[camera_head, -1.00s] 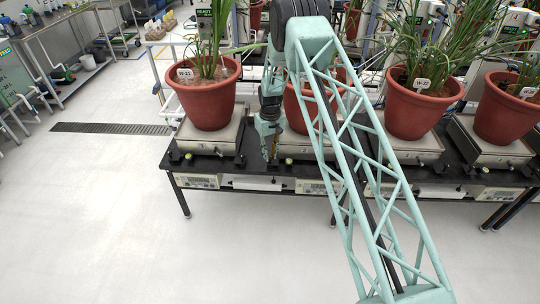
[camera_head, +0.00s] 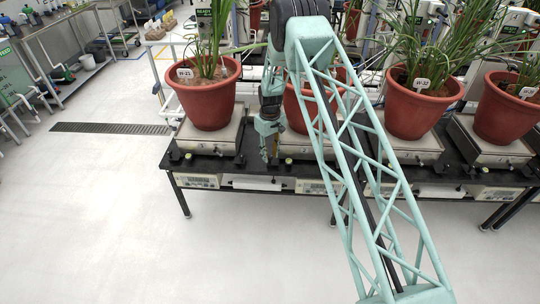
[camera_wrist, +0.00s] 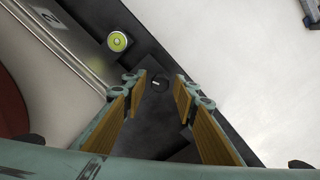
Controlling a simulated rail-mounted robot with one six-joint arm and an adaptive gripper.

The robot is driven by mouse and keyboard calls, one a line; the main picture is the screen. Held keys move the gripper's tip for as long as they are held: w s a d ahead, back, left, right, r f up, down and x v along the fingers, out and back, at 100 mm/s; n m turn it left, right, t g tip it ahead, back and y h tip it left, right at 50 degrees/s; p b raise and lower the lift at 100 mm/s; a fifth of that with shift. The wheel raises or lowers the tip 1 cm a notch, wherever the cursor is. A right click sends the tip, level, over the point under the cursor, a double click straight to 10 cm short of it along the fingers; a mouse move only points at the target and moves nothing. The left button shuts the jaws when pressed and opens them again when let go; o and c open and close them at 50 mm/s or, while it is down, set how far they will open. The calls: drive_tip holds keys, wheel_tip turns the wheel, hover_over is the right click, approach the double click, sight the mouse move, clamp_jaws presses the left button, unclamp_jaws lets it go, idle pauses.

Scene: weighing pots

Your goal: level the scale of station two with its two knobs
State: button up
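The scale of station two (camera_wrist: 75,42) is a pale metal platform with a "2" label at the upper left of the wrist view. Its round yellow-green bubble level (camera_wrist: 117,41) sits beside the platform; a small ring shows near its middle, too small to judge exactly. In the head view my gripper (camera_head: 268,154) points down at the black bench. The second knob is not clearly visible.
A red pot (camera_head: 298,108) stands on this scale, partly behind my arm. Other potted plants stand left (camera_head: 207,103) and right (camera_head: 415,112) on neighbouring scales. The black bench (camera_head: 250,165) has display panels along its front edge. The floor in front is clear.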

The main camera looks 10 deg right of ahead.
drive_tip(key=shift+o, duration=0.2)
drive_tip(key=shift+m, duration=0.6)
drive_tip(key=shift+m, duration=2.3)
drive_tip(key=shift+m+b, duration=0.35)
drive_tip(key=shift+m, duration=2.25)
drive_tip(key=shift+r, duration=0.15)
wheel_tip(320, 180, up, 14)
drive_tip(key=p, duration=0.3)
wheel_tip(320, 180, up, 14)
hover_over(270, 156)
drive_tip(key=s+a, duration=0.2)
drive_tip(key=s, duration=0.2)
drive_tip(key=shift+s+a+r+n+t, duration=0.15)
drive_tip(key=shift+s+r+n, duration=0.1)
drive_tip(key=shift+s+r, duration=0.25)
drive_tip(key=shift+s+d+r+n+t, duration=0.15)
drive_tip(key=shift+s+r+n, duration=0.1)
drive_tip(key=shift+r, duration=0.4)
drive_tip(key=shift+a, duration=0.1)
